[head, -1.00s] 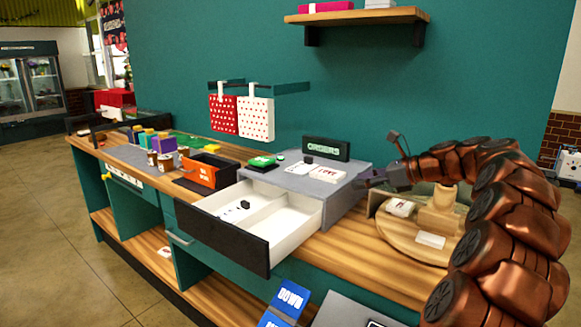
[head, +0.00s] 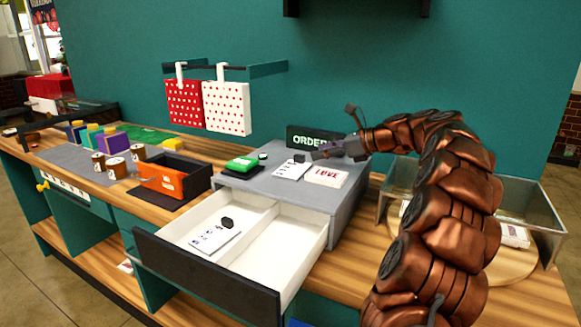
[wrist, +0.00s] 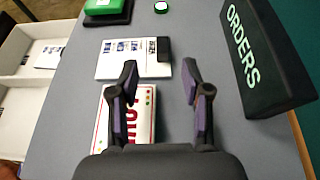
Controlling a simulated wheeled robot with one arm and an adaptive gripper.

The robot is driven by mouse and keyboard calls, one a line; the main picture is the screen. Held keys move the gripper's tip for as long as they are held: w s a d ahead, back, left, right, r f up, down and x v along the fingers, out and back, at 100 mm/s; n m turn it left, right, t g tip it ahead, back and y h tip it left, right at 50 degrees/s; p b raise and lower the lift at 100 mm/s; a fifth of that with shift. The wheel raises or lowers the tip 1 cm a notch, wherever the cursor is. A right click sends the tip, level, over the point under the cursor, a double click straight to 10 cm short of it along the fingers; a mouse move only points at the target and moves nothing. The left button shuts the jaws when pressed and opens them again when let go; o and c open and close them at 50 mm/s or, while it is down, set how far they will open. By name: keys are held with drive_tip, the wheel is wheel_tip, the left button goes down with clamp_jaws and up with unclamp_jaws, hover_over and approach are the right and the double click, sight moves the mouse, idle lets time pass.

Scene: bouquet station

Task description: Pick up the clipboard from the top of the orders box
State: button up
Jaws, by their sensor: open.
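The clipboard (head: 290,171), a white sheet with a black clip, lies flat on the grey orders box (head: 345,208). In the wrist view the clipboard (wrist: 122,62) is ahead of the fingertips and slightly left, its clip towards the right. My gripper (head: 322,153) is above the box top, near the ORDERS sign. In the wrist view my gripper (wrist: 160,82) is open with nothing between its fingers. The box's drawer (head: 262,265) is pulled out and holds a similar white sheet with a black clip (head: 214,237).
A red-lettered white card (head: 326,177) lies beside the clipboard, partly under the left finger in the wrist view. The black ORDERS sign (wrist: 262,55) stands to the right there. A green item (head: 242,164) is on the box's left; a metal tray (head: 540,205) is right.

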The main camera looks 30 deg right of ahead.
sight(301, 155)
drive_tip(key=shift+x, duration=2.95)
drive_tip(key=shift+w+d+r, duration=0.1)
drive_tip(key=shift+c, duration=0.4)
clamp_jaws()
